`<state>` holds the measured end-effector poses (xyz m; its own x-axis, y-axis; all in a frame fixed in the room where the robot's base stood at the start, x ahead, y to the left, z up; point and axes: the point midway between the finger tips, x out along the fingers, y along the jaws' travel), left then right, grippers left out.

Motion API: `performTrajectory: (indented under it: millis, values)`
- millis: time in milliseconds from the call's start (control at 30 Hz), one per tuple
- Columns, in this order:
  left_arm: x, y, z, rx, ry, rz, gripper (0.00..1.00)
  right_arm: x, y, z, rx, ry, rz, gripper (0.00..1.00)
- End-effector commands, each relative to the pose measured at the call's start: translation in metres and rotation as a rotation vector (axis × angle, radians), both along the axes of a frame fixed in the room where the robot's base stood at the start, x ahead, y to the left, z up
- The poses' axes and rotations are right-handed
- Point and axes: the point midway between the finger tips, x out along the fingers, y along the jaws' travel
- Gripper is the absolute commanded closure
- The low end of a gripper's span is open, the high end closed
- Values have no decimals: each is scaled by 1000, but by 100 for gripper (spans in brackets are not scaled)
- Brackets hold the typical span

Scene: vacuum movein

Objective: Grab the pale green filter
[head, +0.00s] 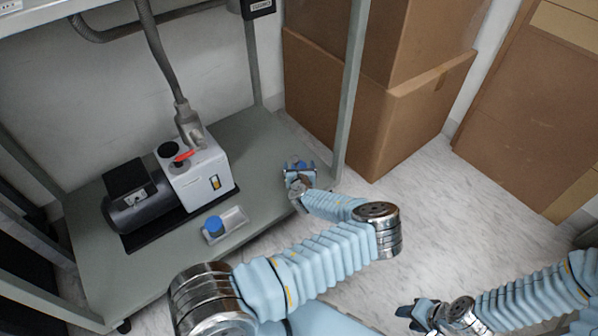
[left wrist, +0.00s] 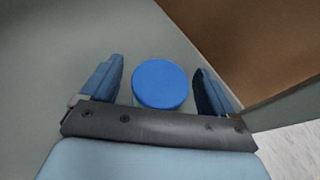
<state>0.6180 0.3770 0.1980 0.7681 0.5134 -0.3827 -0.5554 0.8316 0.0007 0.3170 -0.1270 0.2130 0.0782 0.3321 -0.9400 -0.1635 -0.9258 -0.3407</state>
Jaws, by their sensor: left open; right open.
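I cannot clearly make out a pale green filter. In the left wrist view, a round blue cap (left wrist: 160,83) shows between the two fingers of my left gripper (left wrist: 160,90), which is open, with a gap on each side. What lies under the cap is mostly hidden. In the head view, my left gripper (head: 299,167) is small at the right edge of the grey-green shelf (head: 262,143), with blue between its fingers. My right gripper (head: 416,313) is open and empty over the floor at the bottom right.
A black and white vacuum pump (head: 201,175) with a red part on top stands on the shelf, a grey hose (head: 163,62) rising from it. A small clear tray (head: 232,222) with a blue-topped piece (head: 214,225) lies before it. Cardboard boxes (head: 400,125) stand behind the right shelf post (head: 350,90).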

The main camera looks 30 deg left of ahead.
Motion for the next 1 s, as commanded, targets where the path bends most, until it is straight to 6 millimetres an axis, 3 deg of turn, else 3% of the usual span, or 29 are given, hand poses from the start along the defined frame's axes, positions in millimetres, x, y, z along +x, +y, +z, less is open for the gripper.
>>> performTrajectory:
  millis: [100, 467, 767, 1000]
  values:
    - [0, 0, 0, 0, 0, 0, 13, 0, 0, 0, 0, 0, 0, 57]
    - [0, 0, 0, 0, 0, 0, 68, 0, 0, 0, 0, 0, 0, 57]
    - [0, 0, 3, 0, 0, 0, 69, 0, 0, 1, 0, 0, 0, 57]
    - [0, 0, 34, 0, -4, 1, 69, 0, -1, 8, -1, -2, -1, 57]
